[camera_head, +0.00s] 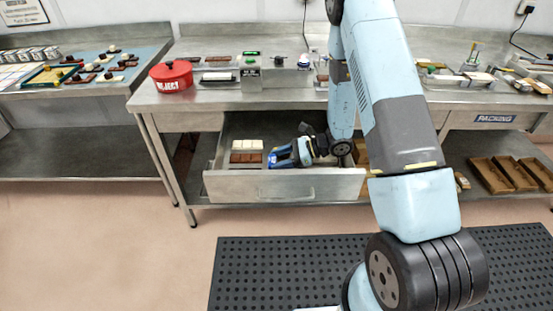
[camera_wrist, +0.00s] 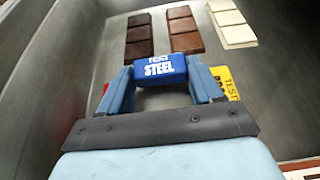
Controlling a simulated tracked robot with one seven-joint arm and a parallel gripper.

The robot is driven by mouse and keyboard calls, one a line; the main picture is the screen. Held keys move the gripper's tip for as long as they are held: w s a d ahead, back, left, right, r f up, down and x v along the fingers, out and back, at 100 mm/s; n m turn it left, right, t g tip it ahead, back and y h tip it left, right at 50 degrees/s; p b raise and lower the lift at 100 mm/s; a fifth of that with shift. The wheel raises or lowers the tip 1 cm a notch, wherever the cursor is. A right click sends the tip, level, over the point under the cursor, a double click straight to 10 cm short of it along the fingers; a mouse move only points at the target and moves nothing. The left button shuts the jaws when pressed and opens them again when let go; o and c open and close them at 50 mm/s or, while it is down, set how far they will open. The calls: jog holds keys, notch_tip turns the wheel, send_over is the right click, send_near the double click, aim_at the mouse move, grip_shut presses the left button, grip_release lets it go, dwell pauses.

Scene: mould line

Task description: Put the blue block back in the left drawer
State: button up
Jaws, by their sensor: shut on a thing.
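The blue block (camera_wrist: 160,69), lettered "TEST STEEL", is held between the two fingers of my gripper (camera_wrist: 163,82) in the wrist view. The fingers are shut on its ends. The left drawer (camera_head: 285,186) is pulled open below the middle table in the head view. My gripper (camera_head: 284,156) is inside the drawer opening, with a bit of blue at its tip. The wrist view shows the drawer's grey floor (camera_wrist: 75,65) around the block. I cannot tell whether the block touches the floor.
Dark, brown and white bars (camera_wrist: 186,34) lie in the drawer beyond the block. A yellow block (camera_wrist: 226,82) lies just right of my fingers, and a bit of red shows at their left. A red reject pot (camera_head: 171,76) stands on the table above.

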jog(key=shift+s+d+f, duration=0.1)
jog(key=shift+f, duration=0.1)
jog(key=o, duration=1.1)
jog(key=shift+f, duration=0.1)
